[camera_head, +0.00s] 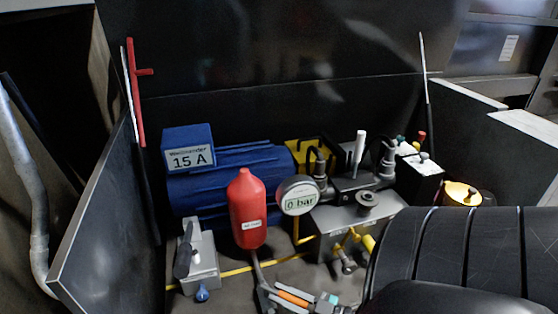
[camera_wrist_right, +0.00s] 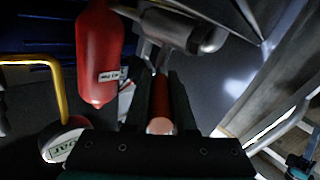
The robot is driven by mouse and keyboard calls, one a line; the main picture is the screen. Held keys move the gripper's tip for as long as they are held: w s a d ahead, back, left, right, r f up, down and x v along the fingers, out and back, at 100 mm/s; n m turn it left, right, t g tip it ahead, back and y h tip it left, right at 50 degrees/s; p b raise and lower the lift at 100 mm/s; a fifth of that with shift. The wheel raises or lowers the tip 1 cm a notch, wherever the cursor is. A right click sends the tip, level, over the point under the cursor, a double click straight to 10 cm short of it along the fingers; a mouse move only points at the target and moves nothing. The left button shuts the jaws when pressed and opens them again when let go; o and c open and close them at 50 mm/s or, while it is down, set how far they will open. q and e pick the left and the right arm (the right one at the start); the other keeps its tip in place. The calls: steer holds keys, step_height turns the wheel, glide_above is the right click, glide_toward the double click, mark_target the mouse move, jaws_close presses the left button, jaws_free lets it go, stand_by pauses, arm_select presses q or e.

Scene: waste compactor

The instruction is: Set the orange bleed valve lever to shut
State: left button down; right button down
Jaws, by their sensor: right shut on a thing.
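The orange bleed valve lever (camera_head: 293,298) is at the bottom middle of the head view, below the red accumulator bottle (camera_head: 248,212). My right gripper (camera_head: 287,297) is shut around it, with a finger on each side. In the wrist view the lever (camera_wrist_right: 160,95) looks red-orange and lies between the dark fingers, its rounded end toward the camera. A grey valve fitting (camera_wrist_right: 180,30) is beyond the fingertips, beside the red bottle (camera_wrist_right: 98,50). The lever's joint is partly hidden. The round gauge (camera_head: 298,196) reads 0 bar. My left gripper is not in view.
A blue motor (camera_head: 230,180) labelled 15 A stands behind the bottle. A grey box with a lever (camera_head: 200,262) is to the left. A grey tank with fittings (camera_head: 335,225) and a black control box (camera_head: 420,175) are to the right. Dark side panels close in the bay.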

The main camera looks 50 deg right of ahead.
steer(key=shift+f, duration=0.1)
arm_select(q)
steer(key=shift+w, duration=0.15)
arm_select(e)
steer(key=c, duration=0.8)
jaws_free()
steer(key=shift+o, duration=0.2)
steer(key=shift+s+d, duration=0.15)
steer(key=shift+s, duration=0.4)
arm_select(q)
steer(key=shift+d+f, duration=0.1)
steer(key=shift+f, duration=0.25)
arm_select(e)
steer(key=s+d, duration=0.2)
steer(key=s, duration=1.2)
steer(key=shift+d, duration=0.35)
